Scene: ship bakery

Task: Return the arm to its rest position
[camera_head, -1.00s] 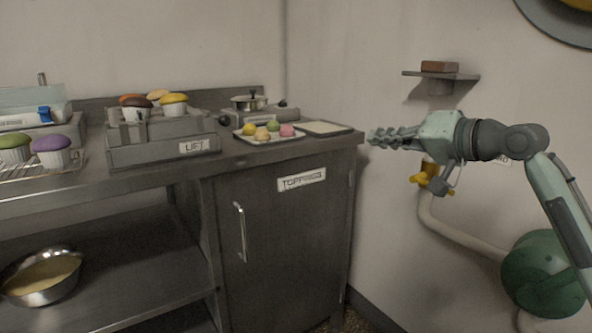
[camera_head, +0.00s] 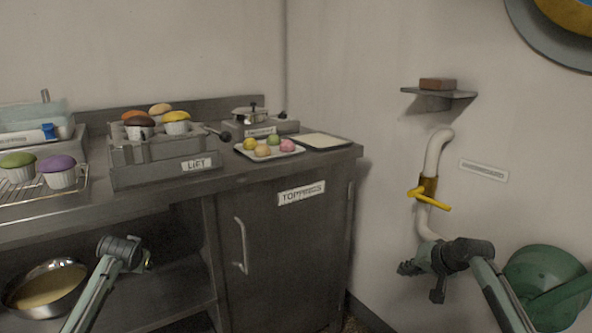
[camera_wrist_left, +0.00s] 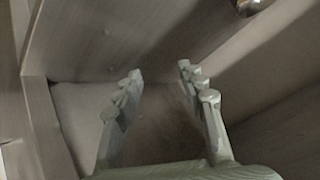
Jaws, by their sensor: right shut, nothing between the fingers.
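My right gripper (camera_head: 406,268) is at the lower right of the head view, beside the wall and below the yellow-handled pipe valve (camera_head: 428,196). It is shut and holds nothing; the fingers look small and dark from here. My left arm comes in at the bottom left, in front of the lower shelf, with its gripper mostly hidden behind its own wrist. In the left wrist view, my left gripper (camera_wrist_left: 159,80) has its two fingers well apart with nothing between them. Grey metal surfaces lie beyond the fingers.
The counter holds a tray of coloured balls (camera_head: 270,155), a LIFT crate (camera_head: 150,172) with muffins, and a wire rack (camera_head: 75,185). A steel bowl (camera_head: 45,303) sits on the lower shelf. A green drum (camera_head: 545,270) is close to my right arm. A small wall shelf (camera_head: 437,94) is above.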

